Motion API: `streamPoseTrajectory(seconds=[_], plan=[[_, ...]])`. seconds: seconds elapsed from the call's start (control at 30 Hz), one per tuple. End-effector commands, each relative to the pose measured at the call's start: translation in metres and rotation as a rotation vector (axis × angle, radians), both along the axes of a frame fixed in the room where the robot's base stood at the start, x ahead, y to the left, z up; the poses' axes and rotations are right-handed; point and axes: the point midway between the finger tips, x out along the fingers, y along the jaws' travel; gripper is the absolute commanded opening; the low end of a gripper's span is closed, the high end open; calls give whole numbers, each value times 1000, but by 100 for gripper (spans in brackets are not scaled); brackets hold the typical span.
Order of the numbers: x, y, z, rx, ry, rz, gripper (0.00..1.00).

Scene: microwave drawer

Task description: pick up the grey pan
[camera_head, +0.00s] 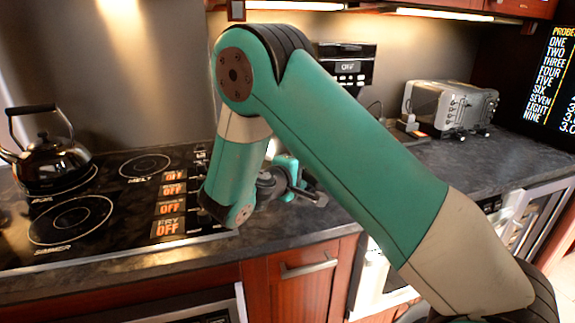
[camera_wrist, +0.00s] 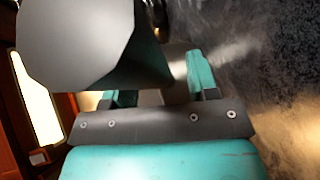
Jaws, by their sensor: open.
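I cannot make out a grey pan in the head view, where my arm covers part of the counter. In the wrist view a large, smooth grey shape (camera_wrist: 75,40) with a dark side fills the upper left. It is close to the camera and partly covers one finger; I cannot tell whether it is the pan. My gripper (camera_head: 300,188) is open over the counter, right of the cooktop and partly behind my arm. In the wrist view one teal finger of my gripper (camera_wrist: 163,88) stands clear at the right, and the other is mostly hidden.
A black kettle (camera_head: 45,160) stands on the cooktop (camera_head: 120,235) at the left. A silver toaster (camera_head: 450,105) stands at the back right, and a black appliance (camera_head: 345,68) reading OFF is at the back wall. Drawers with handles (camera_head: 308,268) lie below the counter (camera_head: 300,228).

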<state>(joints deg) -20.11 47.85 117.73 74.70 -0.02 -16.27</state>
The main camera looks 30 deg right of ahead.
Motion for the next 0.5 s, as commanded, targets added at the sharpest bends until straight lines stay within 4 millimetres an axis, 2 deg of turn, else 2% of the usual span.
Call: streamPoseTrajectory(seconds=[0.27,0.3,0.5], plan=[[2,-5,-2,1,0,1,54],[2,-5,-2,1,0,1,52],[2,-5,-2,1,0,1,6]])
